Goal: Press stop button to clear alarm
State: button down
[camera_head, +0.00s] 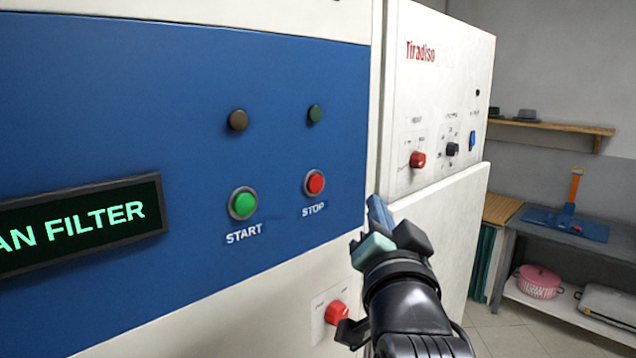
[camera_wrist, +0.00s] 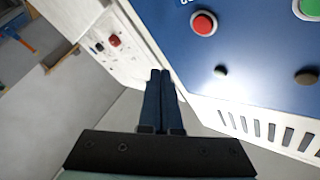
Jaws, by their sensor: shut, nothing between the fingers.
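The red stop button (camera_head: 315,184) sits in a metal ring on the blue panel, above the label STOP. It also shows at the top of the wrist view (camera_wrist: 204,24). The green start button (camera_head: 243,203) is to its left, and its edge shows in the wrist view (camera_wrist: 309,8). A dark display (camera_head: 80,222) at the left shows green letters ending in "AN FILTER". My gripper (camera_head: 378,212) is right of and a little below the stop button in the head view, apart from it. In the wrist view its two dark fingers (camera_wrist: 159,75) lie together with nothing between them.
Two unlit lamps, one brown (camera_head: 238,120) and one green (camera_head: 314,113), sit above the buttons. A red knob (camera_head: 336,313) is on the white lower panel near my arm. A white machine (camera_head: 435,90) with knobs stands at the right, with a shelf (camera_head: 560,127) beyond.

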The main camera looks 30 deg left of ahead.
jog(key=shift+w+a+p, duration=0.15)
jog(key=shift+w+a, duration=0.35)
jog(key=shift+a, duration=0.85)
jog(key=shift+w+a+p, duration=0.2)
jog(key=shift+w+a, duration=0.25)
jog(key=shift+a, duration=0.9)
jog(key=shift+w+a+p, duration=0.15)
jog(key=shift+w+a, duration=0.35)
jog(key=shift+a, duration=0.85)
jog(key=shift+a, duration=0.1)
jog(key=shift+w+a, duration=0.15)
jog(key=shift+a, duration=0.15)
jog(key=shift+w+a, duration=0.15)
jog(key=shift+a, duration=0.2)
jog(key=shift+d, duration=0.1)
jog(key=shift+s+d, duration=0.3)
jog(key=shift+d, duration=0.35)
jog(key=shift+d, duration=0.1)
jog(key=d, duration=0.1)
jog(key=s+d, duration=0.1)
jog(key=d, duration=0.2)
jog(key=shift+s+d, duration=0.25)
jog(key=shift+s, duration=0.1)
